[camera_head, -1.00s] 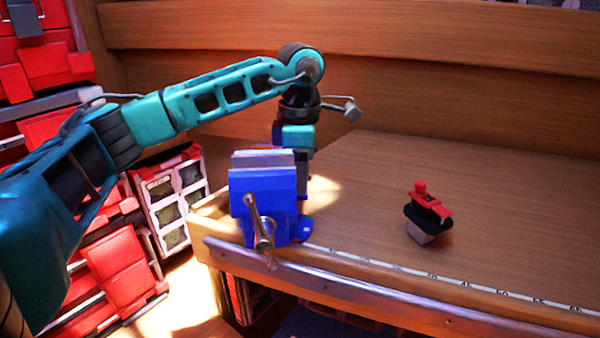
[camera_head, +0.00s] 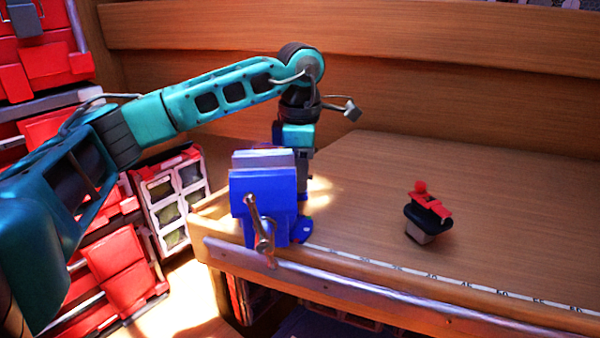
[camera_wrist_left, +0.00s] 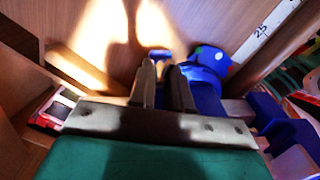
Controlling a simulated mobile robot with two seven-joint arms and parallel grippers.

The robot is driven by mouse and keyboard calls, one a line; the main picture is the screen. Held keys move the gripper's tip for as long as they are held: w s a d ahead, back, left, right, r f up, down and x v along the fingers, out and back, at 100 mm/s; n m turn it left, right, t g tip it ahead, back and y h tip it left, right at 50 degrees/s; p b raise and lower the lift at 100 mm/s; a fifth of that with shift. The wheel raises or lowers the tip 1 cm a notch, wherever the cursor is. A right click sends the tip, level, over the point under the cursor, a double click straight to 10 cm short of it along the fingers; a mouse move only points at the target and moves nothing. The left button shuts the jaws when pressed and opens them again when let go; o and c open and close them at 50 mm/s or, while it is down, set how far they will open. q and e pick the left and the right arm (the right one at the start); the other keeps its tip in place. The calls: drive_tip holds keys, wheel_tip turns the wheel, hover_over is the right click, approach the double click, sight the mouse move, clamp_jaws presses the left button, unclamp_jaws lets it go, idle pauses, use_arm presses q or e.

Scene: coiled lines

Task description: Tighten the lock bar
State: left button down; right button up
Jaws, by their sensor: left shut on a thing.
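The blue bench vise (camera_head: 263,200) stands at the left front corner of the workbench, with a metal handle (camera_head: 257,225) at its front. My left gripper (camera_head: 303,185) points down just behind and to the right of the vise, which partly hides it in the head view. In the left wrist view the two dark fingers of my left gripper (camera_wrist_left: 161,68) are close together. A small blue piece, seemingly the lock bar (camera_wrist_left: 160,54), shows at their tips, next to the round blue vise base (camera_wrist_left: 210,62). The fingers are shut on it. My right gripper is not in view.
A red and black tool with a grey block (camera_head: 427,213) sits on the workbench (camera_head: 480,185) to the right. A ruler strip (camera_head: 400,268) and a metal rail (camera_head: 370,287) run along the front edge. Red cases (camera_head: 120,265) stand at the left. The bench middle is clear.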

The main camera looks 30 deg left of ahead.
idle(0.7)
use_arm(q)
drive_tip(key=c, duration=1)
unclamp_jaws()
wheel_tip(320, 180, up, 13)
drive_tip(key=shift+f, duration=0.1)
